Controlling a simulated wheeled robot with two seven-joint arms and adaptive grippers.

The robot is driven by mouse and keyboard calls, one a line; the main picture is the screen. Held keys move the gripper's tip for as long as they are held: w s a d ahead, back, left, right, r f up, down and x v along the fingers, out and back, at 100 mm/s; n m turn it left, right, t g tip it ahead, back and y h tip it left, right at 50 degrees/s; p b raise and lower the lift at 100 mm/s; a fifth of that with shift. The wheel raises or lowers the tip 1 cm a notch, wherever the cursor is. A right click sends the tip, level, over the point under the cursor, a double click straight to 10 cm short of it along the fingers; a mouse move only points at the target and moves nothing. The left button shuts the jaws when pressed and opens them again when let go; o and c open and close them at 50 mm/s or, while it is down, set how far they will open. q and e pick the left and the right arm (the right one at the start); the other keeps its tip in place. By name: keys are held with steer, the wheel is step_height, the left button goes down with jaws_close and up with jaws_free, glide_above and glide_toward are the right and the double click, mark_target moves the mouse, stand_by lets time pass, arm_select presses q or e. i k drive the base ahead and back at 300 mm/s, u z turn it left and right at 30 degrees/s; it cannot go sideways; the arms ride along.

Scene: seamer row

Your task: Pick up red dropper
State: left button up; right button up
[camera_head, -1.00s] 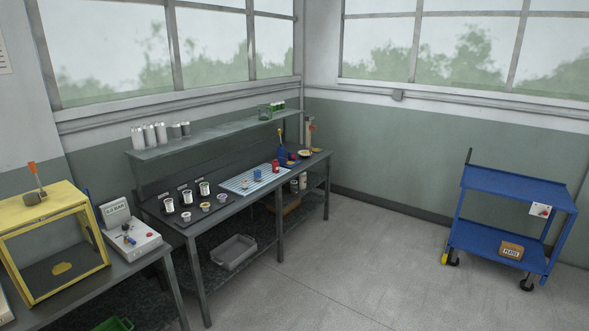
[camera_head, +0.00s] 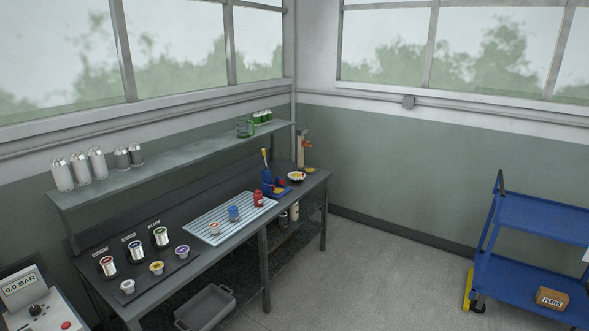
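A small red bottle (camera_head: 258,199), which looks like the red dropper, stands upright at the right end of a light ribbed tray (camera_head: 198,233) on the dark workbench (camera_head: 318,182). A blue-topped small container (camera_head: 234,213) and a pale cup with an orange-brown top (camera_head: 214,229) stand on the same tray, left of it. Neither of my grippers shows in the head view, so their state cannot be seen.
A blue holder with a yellow-handled tool (camera_head: 266,180) stands right behind the red bottle. Spools and small cups stand on a dark mat (camera_head: 180,262) to the left. A shelf (camera_head: 185,160) overhangs the bench. A blue cart (camera_head: 530,215) stands right; the floor (camera_head: 370,270) between is clear.

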mark_target(259, 200)
steer(key=u, duration=0.3)
steer(key=i, duration=2.4)
steer(key=u, duration=0.45)
